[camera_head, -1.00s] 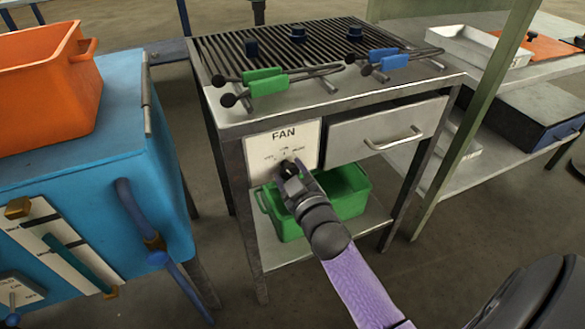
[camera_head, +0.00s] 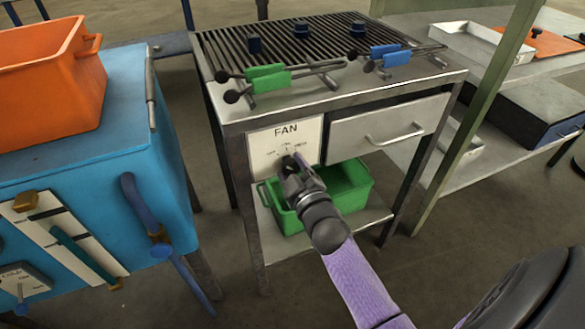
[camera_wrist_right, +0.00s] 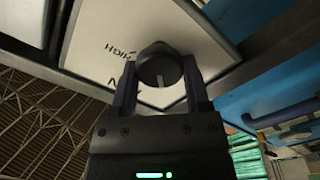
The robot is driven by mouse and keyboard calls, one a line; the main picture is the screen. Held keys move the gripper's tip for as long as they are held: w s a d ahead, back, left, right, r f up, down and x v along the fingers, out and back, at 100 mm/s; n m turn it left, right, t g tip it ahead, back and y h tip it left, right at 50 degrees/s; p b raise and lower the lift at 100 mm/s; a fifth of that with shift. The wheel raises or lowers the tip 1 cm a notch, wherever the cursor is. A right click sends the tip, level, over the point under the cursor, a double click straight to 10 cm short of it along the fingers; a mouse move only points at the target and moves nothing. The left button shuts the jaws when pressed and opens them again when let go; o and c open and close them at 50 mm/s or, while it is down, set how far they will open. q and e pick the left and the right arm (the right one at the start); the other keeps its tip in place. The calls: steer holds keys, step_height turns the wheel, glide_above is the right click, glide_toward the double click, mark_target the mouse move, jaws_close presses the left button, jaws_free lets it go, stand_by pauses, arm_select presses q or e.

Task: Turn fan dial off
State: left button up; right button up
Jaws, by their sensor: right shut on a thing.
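The white FAN panel (camera_head: 285,146) is on the front of the metal grill table, left of a drawer. The black fan dial (camera_head: 289,162) sits low on this panel, under small printed labels. My right gripper (camera_head: 293,170) is at the dial and partly covers it in the head view. In the right wrist view the dial (camera_wrist_right: 160,66) is between the two fingers of the right gripper (camera_wrist_right: 160,88), which are shut on it. The dial's exact setting is hard to read. My left gripper is not in view.
The drawer (camera_head: 388,127) has a metal handle. A green bin (camera_head: 345,190) stands on the lower shelf beneath the panel. Green and blue tongs (camera_head: 265,78) lie on the grill top. A blue cabinet (camera_head: 90,165) stands at left, holding an orange bin (camera_head: 50,90).

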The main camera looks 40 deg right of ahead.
steer(key=o, duration=1.3)
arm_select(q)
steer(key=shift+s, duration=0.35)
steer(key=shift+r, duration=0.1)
arm_select(e)
steer(key=shift+s+a, duration=0.15)
steer(key=shift+s, duration=0.25)
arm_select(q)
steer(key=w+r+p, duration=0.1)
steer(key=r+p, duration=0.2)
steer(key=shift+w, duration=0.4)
arm_select(e)
steer(key=v, duration=0.9)
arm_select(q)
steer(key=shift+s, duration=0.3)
